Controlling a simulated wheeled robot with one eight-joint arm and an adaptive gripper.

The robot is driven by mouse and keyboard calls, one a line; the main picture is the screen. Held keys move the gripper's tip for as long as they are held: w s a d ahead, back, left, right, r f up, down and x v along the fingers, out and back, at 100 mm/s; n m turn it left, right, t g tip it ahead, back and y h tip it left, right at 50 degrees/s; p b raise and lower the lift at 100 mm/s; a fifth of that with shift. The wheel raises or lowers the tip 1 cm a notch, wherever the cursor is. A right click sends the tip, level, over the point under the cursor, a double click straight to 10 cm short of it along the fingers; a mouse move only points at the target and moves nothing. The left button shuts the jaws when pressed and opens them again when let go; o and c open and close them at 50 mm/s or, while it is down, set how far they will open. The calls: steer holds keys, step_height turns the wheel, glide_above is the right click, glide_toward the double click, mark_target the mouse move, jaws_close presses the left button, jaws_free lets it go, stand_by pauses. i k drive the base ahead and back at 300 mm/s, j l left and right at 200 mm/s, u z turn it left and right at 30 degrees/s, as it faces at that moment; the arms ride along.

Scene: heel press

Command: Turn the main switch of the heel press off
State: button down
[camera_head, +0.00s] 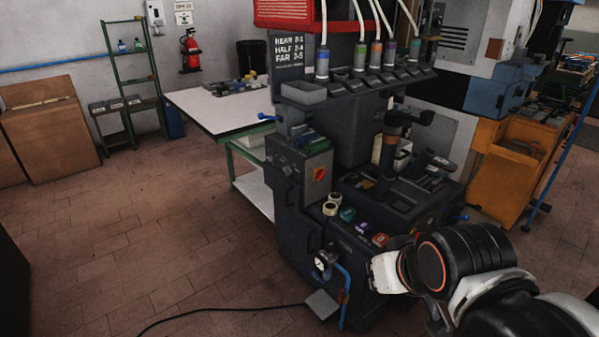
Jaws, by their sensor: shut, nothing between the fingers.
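The heel press (345,130) is a tall dark grey machine right of the picture's middle. A small dark control box (300,165) sits on its left front. I cannot make out gripper fingers in this view.
Colored round buttons (347,214) run along the press's front ledge. A gauge (322,262) with a blue hose is below, beside a black cable on the tiled floor. A white-topped table (215,107) stands behind left. The floor at left is clear.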

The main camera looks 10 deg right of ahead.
mark_target(322, 175)
steer(key=i+l+u, duration=0.15)
steer(key=u, duration=0.2)
steer(key=i+l+u, duration=0.35)
steer(key=k+j, duration=0.1)
